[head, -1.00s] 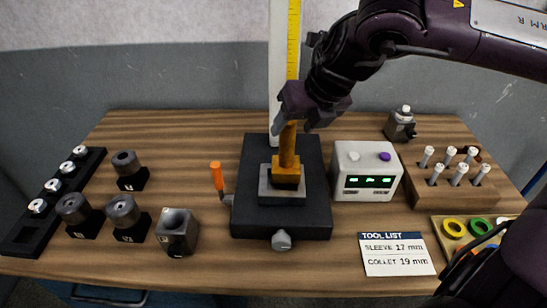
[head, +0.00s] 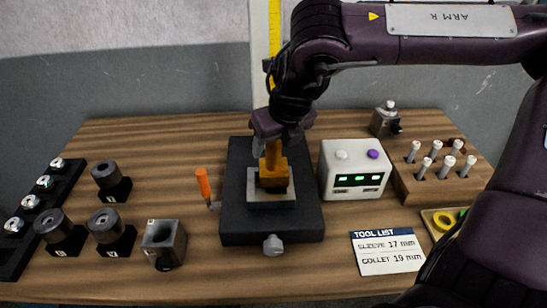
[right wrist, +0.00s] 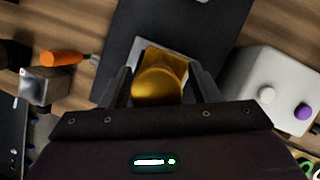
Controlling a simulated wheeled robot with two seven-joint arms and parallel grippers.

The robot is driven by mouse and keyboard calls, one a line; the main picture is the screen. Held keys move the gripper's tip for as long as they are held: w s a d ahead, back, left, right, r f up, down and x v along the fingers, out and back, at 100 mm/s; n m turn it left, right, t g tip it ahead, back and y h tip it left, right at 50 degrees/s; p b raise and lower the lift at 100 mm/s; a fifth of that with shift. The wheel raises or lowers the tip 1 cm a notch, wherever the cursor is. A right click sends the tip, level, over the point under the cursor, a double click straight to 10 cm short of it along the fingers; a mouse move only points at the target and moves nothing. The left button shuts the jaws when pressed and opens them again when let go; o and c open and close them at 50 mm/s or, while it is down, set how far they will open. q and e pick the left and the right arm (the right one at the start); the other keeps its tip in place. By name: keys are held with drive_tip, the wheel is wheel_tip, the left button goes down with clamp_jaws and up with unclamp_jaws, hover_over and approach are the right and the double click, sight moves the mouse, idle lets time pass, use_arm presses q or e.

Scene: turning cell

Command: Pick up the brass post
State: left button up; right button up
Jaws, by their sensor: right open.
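The brass post (head: 273,162) stands upright on its square foot, on a grey block (head: 283,203) on the black base plate (head: 236,226). My right gripper (head: 272,138) is at the post's upper part, pointing down. In the right wrist view the post (right wrist: 158,82) lies between the two spread fingers of the right gripper (right wrist: 163,84), with a gap visible on each side. The post's top is partly hidden by the gripper in the head view. My left gripper is not in view.
Behind the post stands a column with a yellow scale (head: 275,40). To the right are a white box with green displays (head: 354,170), a pin rack (head: 440,187) and a tool list card (head: 388,251).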

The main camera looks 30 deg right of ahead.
drive_tip(key=shift+c, duration=0.4)
clamp_jaws()
idle(1.0)
